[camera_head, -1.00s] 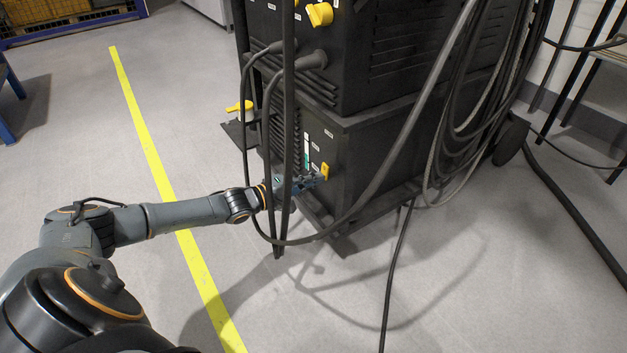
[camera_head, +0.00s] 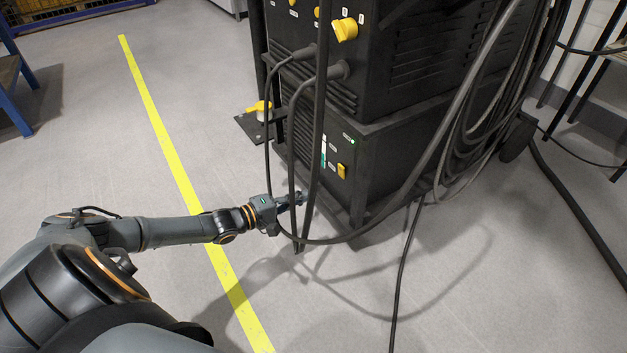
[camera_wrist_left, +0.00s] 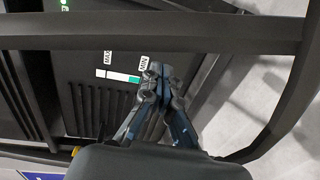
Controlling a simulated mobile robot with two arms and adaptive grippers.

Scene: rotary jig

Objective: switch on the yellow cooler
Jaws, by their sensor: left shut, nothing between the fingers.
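The cooler (camera_head: 385,150) is the black lower unit of the machine stack in the head view. Its yellow switch (camera_head: 342,171) sits low on the front panel, beside a vertical white and green level strip (camera_head: 323,150). A small green spot (camera_head: 352,141) shows near the label above the switch. My left gripper (camera_head: 303,197) is shut and empty, left of and below the switch, apart from it and among the hanging cables. The left wrist view shows its closed fingers (camera_wrist_left: 157,82) before the panel near the strip (camera_wrist_left: 120,76); the switch is not visible there. My right gripper is not in view.
Thick black cables (camera_head: 318,120) hang in front of the panel and loop near my left gripper. A black upper unit (camera_head: 420,60) with a yellow knob (camera_head: 345,28) stands on the cooler. More cables (camera_head: 470,120) hang on the right.

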